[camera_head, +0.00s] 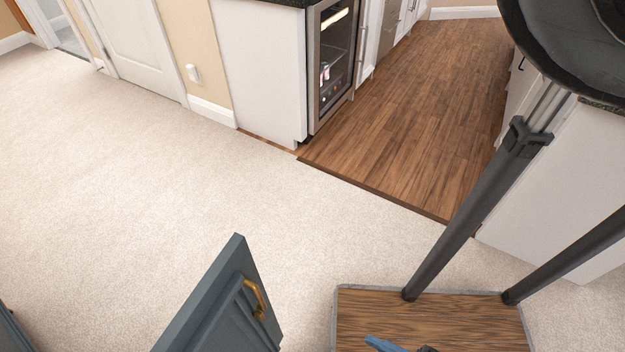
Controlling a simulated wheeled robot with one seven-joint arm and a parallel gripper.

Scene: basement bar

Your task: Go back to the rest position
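I cannot make out my gripper in the head camera view. At the bottom edge, a thin blue piece (385,344) and a small dark piece lie over a wood-topped surface (430,318). Both are cut off by the frame, and I cannot tell what they are. No object is seen held.
A grey-blue door (215,315) with a brass handle (257,300) stands open at the bottom. Two dark poles (465,220) rise on the right towards a round black object (575,45). White cabinets and a glass-fronted fridge (332,60) stand beyond. Carpet (150,190) is clear at left.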

